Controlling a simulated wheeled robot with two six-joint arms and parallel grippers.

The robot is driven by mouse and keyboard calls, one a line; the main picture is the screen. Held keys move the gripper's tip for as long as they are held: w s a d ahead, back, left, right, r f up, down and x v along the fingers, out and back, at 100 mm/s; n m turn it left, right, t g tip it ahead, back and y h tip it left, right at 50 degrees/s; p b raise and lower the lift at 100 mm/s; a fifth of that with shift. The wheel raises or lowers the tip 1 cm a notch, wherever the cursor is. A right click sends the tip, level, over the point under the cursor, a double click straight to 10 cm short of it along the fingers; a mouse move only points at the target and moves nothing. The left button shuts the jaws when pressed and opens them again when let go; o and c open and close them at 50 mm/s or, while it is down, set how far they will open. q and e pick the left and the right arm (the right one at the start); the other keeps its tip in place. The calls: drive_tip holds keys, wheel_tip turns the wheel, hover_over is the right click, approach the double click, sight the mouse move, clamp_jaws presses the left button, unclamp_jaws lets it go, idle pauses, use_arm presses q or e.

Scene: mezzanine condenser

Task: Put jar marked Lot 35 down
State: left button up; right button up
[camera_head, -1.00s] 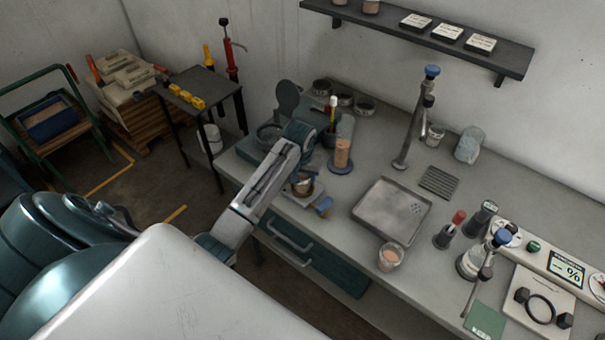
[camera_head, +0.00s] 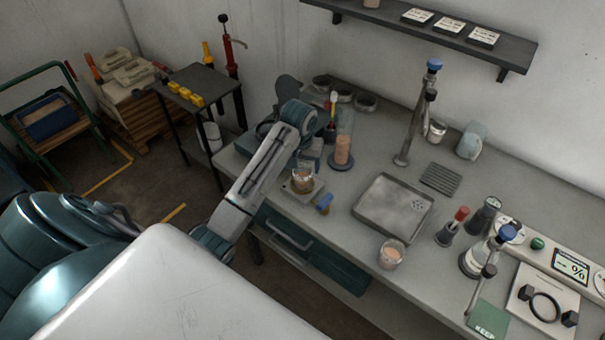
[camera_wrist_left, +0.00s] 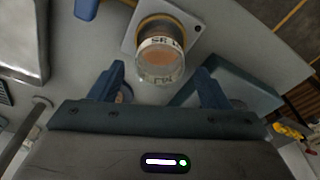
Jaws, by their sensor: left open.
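A glass jar with pinkish-brown contents (camera_head: 303,180) stands on a small grey plate (camera_head: 295,195) near the bench's left front. In the left wrist view the jar (camera_wrist_left: 160,62) shows a white label band; its lettering is only partly visible, so I cannot read a lot number. My left gripper (camera_wrist_left: 160,90) is open, its two blue fingers spread on either side below the jar in that view, clear of it. In the head view the left gripper (camera_head: 310,155) is just behind the jar, partly hidden by its own arm. My right gripper is not in view.
A blue object (camera_head: 324,204) sits beside the plate. A grey tray (camera_head: 385,222) lies to the right, with another jar (camera_head: 391,254) at its front.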

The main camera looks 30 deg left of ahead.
use_arm(q)
wheel_tip(320, 180, up, 7)
drive_tip(key=s+p, duration=0.1)
drive_tip(key=p, duration=0.1)
drive_tip(key=shift+d+r, duration=0.15)
idle(0.7)
